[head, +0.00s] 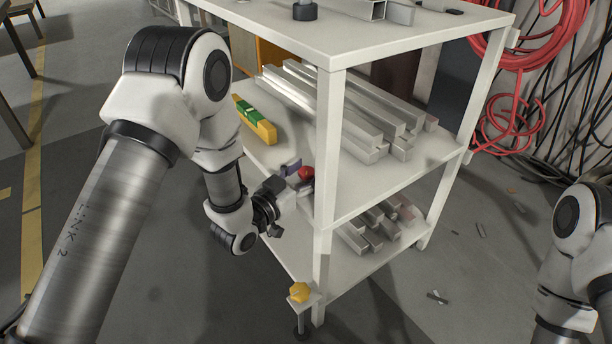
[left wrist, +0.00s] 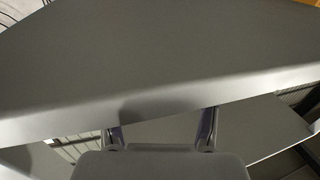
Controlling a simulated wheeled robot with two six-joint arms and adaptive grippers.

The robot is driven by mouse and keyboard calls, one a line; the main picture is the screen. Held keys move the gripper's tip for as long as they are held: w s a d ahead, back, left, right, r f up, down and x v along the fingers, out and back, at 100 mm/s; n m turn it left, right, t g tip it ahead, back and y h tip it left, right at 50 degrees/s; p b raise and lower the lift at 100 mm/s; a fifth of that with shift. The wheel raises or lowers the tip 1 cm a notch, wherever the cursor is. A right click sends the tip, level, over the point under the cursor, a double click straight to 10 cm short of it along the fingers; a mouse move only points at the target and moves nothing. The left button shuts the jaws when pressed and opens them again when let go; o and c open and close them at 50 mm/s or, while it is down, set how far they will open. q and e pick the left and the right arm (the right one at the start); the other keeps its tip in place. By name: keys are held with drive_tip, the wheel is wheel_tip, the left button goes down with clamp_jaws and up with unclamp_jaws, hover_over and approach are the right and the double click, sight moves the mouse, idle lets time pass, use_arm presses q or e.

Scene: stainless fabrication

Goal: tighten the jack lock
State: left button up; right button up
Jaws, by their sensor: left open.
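A yellow knob (head: 299,291) sits on a small bracket above a foot at the cart's near bottom corner. A red knob (head: 306,174) shows beside the near post at middle-shelf height. I cannot tell from the pictures which knob is the jack lock. My left gripper (head: 297,180) is open at the cart's left side, right by the red knob and well above the yellow one. I cannot tell whether it touches the red knob. In the left wrist view its two fingers (left wrist: 161,134) are apart, facing a grey shelf edge, with no knob visible between them.
The white cart (head: 331,130) has metal bars (head: 345,110) on its middle shelf and more (head: 375,228) on the lower one. A yellow-green level (head: 255,120) lies on the middle shelf. Red hoses (head: 510,120) hang at the right.

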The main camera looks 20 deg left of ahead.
use_arm(q)
clamp_jaws()
drive_tip(key=shift+a+r+m+g+h+p, duration=0.15)
drive_tip(key=shift+m+g+h+p, duration=0.85)
drive_tip(key=shift+m+h+p, duration=0.65)
drive_tip(key=m+g+h, duration=0.1)
drive_tip(key=h, duration=0.1)
drive_tip(key=shift+m+g+h+p, duration=0.25)
drive_tip(key=shift+g+h+p, duration=0.1)
drive_tip(key=shift+g+p, duration=0.05)
drive_tip(key=shift+m+g+h+p, duration=0.3)
drive_tip(key=shift+m+g+h, duration=0.2)
drive_tip(key=shift+g+h, duration=0.15)
drive_tip(key=shift+f+g, duration=0.2)
drive_tip(key=shift+g, duration=0.05)
